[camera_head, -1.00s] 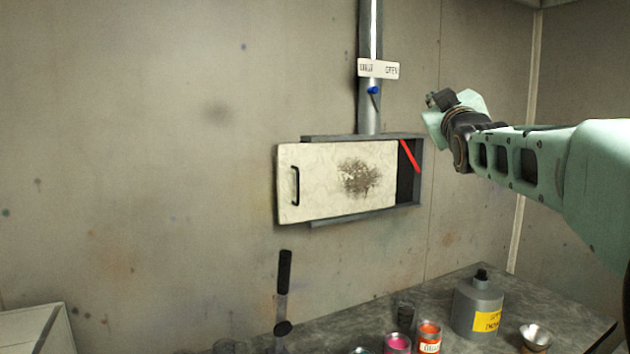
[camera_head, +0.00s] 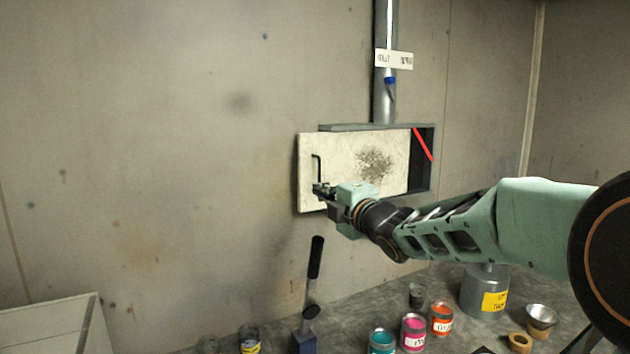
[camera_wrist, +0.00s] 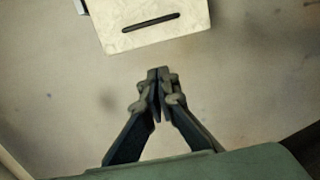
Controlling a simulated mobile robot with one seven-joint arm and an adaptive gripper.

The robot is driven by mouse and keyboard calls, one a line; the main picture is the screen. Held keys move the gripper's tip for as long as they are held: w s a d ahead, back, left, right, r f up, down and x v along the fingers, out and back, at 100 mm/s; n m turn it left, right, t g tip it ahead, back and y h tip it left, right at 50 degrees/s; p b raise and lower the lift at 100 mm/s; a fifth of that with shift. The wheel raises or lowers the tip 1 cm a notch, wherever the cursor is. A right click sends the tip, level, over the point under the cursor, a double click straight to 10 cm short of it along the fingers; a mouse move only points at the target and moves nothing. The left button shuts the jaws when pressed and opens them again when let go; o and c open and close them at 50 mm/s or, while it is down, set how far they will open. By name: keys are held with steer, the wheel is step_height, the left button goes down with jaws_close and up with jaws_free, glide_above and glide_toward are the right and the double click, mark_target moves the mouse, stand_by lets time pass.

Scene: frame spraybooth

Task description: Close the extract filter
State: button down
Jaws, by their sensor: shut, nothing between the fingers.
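The extract filter is a pale, dirt-stained panel (camera_head: 345,150) in a grey wall frame (camera_head: 425,185). It juts out past the frame's left end, and a dark gap with a red strip (camera_head: 424,146) shows at the right. Its black bar handle (camera_head: 316,165) is near the left edge. My gripper (camera_head: 318,189) is shut and empty, and in the head view it overlaps the handle's lower end. In the wrist view the fingertips (camera_wrist: 158,73) appear just off the panel's handle-side edge (camera_wrist: 155,42), apart from the handle (camera_wrist: 150,23). I cannot tell whether they touch the panel.
A grey duct with a blue-tipped lever (camera_head: 390,82) and a label (camera_head: 394,59) rises above the frame. The wall left of the panel is bare.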

mark_target(319, 180)
steer(key=w+a+p, duration=0.1)
steer(key=w+p, duration=0.3)
steer(key=w, duration=0.6)
steer(key=shift+w+a, duration=0.25)
steer(key=shift+a, duration=0.15)
steer(key=shift+d, duration=0.1)
